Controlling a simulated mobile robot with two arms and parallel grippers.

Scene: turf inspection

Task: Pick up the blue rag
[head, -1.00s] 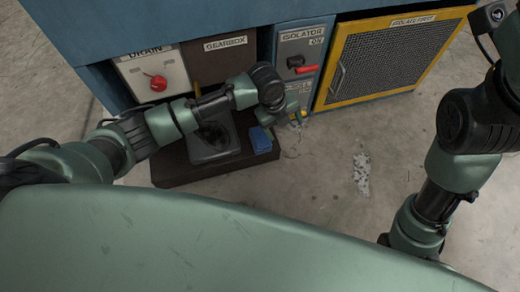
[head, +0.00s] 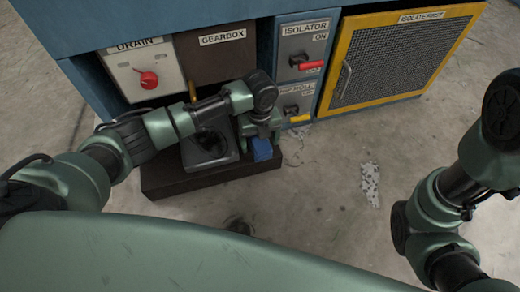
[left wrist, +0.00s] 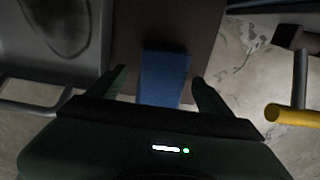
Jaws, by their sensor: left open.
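The blue rag (head: 262,150) lies at the right end of a dark plinth (head: 205,182), beside a grey metal basin. My left gripper (head: 262,135) is over the rag and hides part of it from the head. In the left wrist view the rag (left wrist: 165,75) shows as a blue strip between the two fingers of my left gripper (left wrist: 158,80). The fingers are spread, with a gap on each side of the rag. My right arm shows at the right of the head view, but its gripper is out of sight.
The grey basin (head: 208,155) stands left of the rag. Behind are the drain panel (head: 146,75), the isolator panel (head: 302,45) with a red handle, and a yellow-framed mesh door (head: 400,60). A speckled patch (head: 370,184) lies on the open floor to the right.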

